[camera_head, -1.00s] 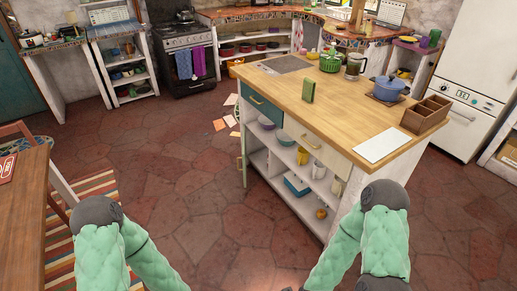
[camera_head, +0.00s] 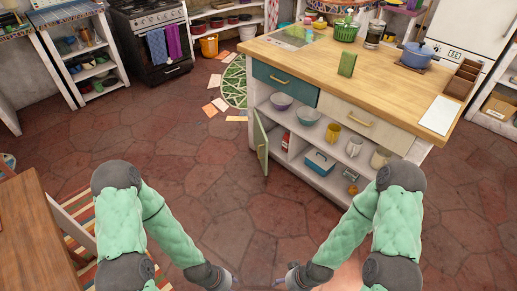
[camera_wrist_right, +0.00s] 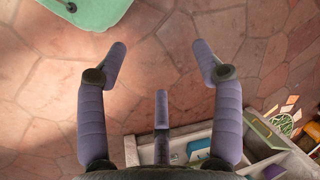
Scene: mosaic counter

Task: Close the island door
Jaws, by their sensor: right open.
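The island door (camera_head: 262,145) is a narrow pale-green panel at the left end of the wooden-topped island. It stands open, swung out from the shelves into the room. The right wrist view shows the island's open shelves and what looks like the door (camera_wrist_right: 264,132) at lower right. My right gripper (camera_wrist_right: 161,52) is open and empty over the bare floor, its fingers spread. In the head view my left gripper (camera_head: 234,282) and right gripper (camera_head: 284,278) are low at the bottom edge, apart from the door. The left fingers are too small to read.
The island's open shelves hold bowls (camera_head: 307,115), mugs and a blue box (camera_head: 320,162). A wooden table (camera_head: 35,230) and chair are at the left. Loose papers (camera_head: 215,106) and a green patterned round mat (camera_head: 234,85) lie beyond the door. The stone floor before the island is clear.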

